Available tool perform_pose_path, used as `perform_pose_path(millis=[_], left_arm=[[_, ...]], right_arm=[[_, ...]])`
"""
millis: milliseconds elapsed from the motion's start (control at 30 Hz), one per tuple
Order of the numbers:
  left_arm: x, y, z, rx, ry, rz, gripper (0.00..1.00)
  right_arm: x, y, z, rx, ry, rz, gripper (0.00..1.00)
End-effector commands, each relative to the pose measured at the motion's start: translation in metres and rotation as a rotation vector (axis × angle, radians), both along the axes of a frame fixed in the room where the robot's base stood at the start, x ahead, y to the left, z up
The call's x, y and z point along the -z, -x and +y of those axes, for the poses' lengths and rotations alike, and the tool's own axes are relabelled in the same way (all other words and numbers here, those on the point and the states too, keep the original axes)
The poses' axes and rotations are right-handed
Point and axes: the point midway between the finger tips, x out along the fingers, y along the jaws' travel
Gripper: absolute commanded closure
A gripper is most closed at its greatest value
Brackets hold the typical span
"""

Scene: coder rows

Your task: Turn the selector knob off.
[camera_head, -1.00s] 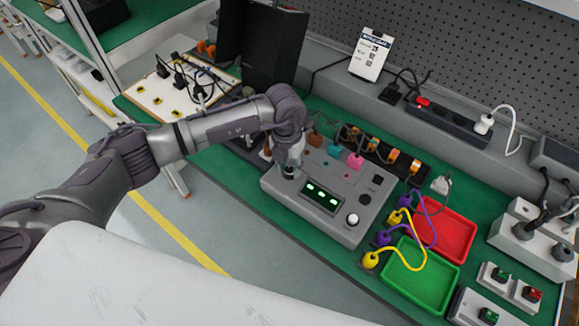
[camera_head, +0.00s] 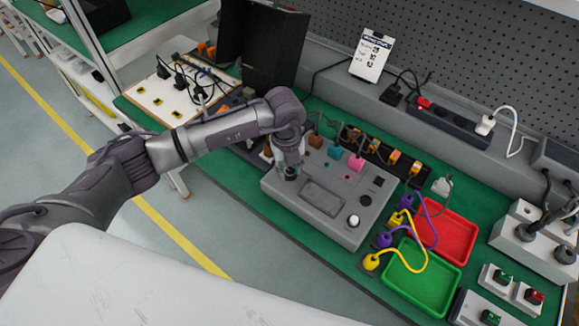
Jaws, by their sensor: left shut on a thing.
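The grey test box (camera_head: 345,226) sits on the green bench mat. Its display (camera_head: 323,199) is dark. The selector knob (camera_head: 290,174) is a small dark knob at the box's left side, mostly hidden by my gripper. My left gripper (camera_head: 290,169) points down over it and is shut on it. My right gripper is not in view.
A black power strip (camera_head: 452,121) is behind.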

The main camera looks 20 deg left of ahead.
Motion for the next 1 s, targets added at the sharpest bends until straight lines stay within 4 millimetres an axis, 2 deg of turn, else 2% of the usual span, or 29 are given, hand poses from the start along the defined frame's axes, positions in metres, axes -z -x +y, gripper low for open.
perform_pose_path(millis=[600, 633, 767, 1000], left_arm=[[-0.0012, -0.0011, 0.0002, -0.046, 0.0, -0.003, 1.0], [-0.0013, -0.0012, 0.0003, -0.046, 0.0, -0.003, 0.65], [-0.001, -0.0009, 0.0002, -0.045, 0.001, -0.002, 0.43], [-0.0004, -0.0003, 0.0001, -0.044, 0.0, -0.001, 0.41]], right_arm=[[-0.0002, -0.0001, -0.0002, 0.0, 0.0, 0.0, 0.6], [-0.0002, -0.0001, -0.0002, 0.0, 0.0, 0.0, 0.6], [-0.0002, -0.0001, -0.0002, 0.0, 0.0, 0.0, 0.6], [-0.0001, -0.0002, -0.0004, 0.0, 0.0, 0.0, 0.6]])
